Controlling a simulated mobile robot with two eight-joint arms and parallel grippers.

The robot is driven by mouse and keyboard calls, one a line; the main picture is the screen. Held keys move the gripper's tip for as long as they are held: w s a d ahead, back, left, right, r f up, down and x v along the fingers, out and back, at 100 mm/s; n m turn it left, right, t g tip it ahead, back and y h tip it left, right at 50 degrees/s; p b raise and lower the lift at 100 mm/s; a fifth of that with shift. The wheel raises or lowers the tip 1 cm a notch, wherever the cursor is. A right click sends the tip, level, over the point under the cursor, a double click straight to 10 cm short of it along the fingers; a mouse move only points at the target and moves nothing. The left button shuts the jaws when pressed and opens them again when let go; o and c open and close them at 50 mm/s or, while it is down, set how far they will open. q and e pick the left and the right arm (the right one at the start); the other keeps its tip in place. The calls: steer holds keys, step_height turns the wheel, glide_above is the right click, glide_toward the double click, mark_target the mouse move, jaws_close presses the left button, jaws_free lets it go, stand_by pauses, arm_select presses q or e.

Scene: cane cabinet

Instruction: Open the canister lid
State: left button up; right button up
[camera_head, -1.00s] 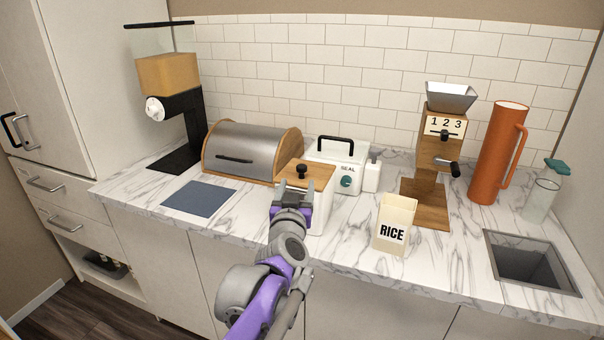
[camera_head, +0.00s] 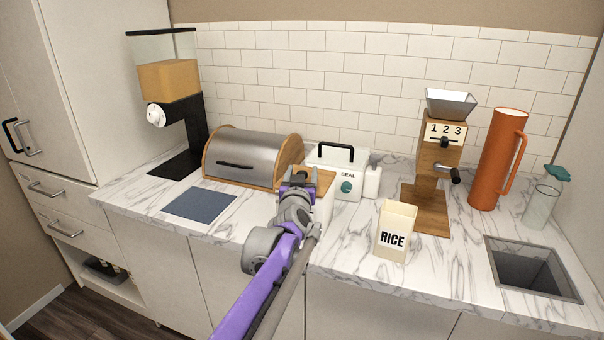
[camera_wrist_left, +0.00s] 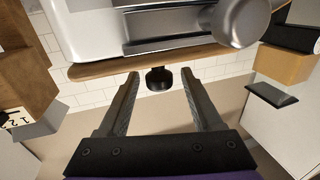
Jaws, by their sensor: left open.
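The white canister (camera_head: 322,212) stands on the counter just behind my left gripper. Its wooden lid (camera_head: 323,180) is on top and partly hidden by the gripper in the head view. In the left wrist view, which is upside down, the lid (camera_wrist_left: 100,66) is a wooden edge with a black knob (camera_wrist_left: 158,80). My left gripper (camera_head: 299,174) is at the lid's height. Its two fingers are apart, one on each side of the knob, with visible gaps. My right gripper is not in view.
A bread box (camera_head: 245,155) stands to the left and a white SEAL box (camera_head: 347,185) behind the canister. A RICE container (camera_head: 393,238) is at the right front. A grinder (camera_head: 433,180) stands further right. A blue mat (camera_head: 200,205) lies at left.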

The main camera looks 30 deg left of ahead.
arm_select(q)
jaws_close()
stand_by(1.3)
